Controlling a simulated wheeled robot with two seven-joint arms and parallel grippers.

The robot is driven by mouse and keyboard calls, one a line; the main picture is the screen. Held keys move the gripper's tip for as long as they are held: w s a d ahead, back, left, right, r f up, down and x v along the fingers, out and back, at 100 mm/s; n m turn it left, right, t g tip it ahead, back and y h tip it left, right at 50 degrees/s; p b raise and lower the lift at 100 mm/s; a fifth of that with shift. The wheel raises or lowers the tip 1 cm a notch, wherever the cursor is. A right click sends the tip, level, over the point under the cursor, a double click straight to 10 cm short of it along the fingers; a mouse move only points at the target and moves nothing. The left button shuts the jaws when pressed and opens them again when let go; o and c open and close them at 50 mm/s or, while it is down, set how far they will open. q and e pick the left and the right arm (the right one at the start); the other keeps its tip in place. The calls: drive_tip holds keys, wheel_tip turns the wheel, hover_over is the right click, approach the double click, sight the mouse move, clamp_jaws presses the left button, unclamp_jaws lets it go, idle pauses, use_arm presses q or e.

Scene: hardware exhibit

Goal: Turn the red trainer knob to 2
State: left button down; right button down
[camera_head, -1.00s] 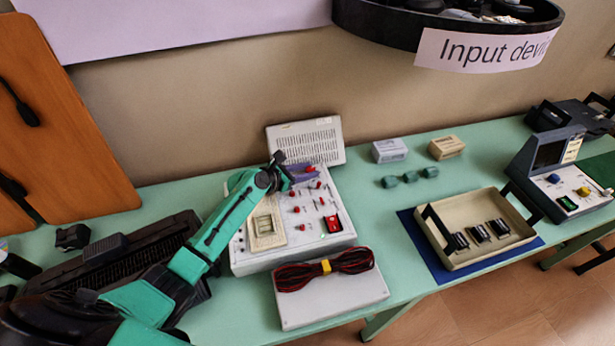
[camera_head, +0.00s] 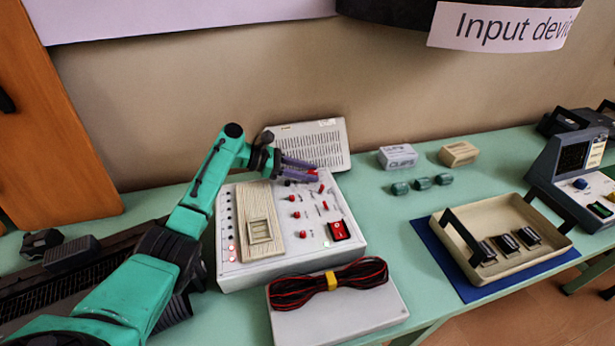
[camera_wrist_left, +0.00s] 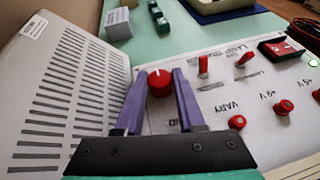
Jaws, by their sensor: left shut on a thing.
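The trainer (camera_head: 345,252) is a white sloped panel with a perforated upright back (camera_head: 310,146). Its red knob (camera_wrist_left: 160,83) shows in the left wrist view with a pale pointer mark on its top, near the far edge. My left gripper (camera_wrist_left: 161,76) has its two purple fingers on either side of this knob, closed on it. In the head view the gripper (camera_head: 317,171) is at the panel's back edge, and the knob is mostly hidden by the fingers. No number scale around the knob is readable. My right gripper is in neither view.
Several red terminals and two red levers (camera_wrist_left: 203,66) stand close to the knob. A red switch (camera_head: 339,230) is at the panel's right. A grey box with a cable bundle (camera_head: 328,287) lies in front. A tray (camera_head: 480,212) and small boxes (camera_head: 397,156) stand right.

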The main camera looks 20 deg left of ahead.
use_arm(q)
drive_tip(key=shift+f, duration=0.15)
drive_tip(key=c, duration=0.5)
unclamp_jaws()
drive_tip(key=shift+a, duration=0.1)
drive_tip(key=b+v, duration=0.1)
drive_tip(key=v, duration=1.3)
drive_tip(key=shift+s+a+r, duration=0.15)
drive_tip(key=shift+r, duration=0.05)
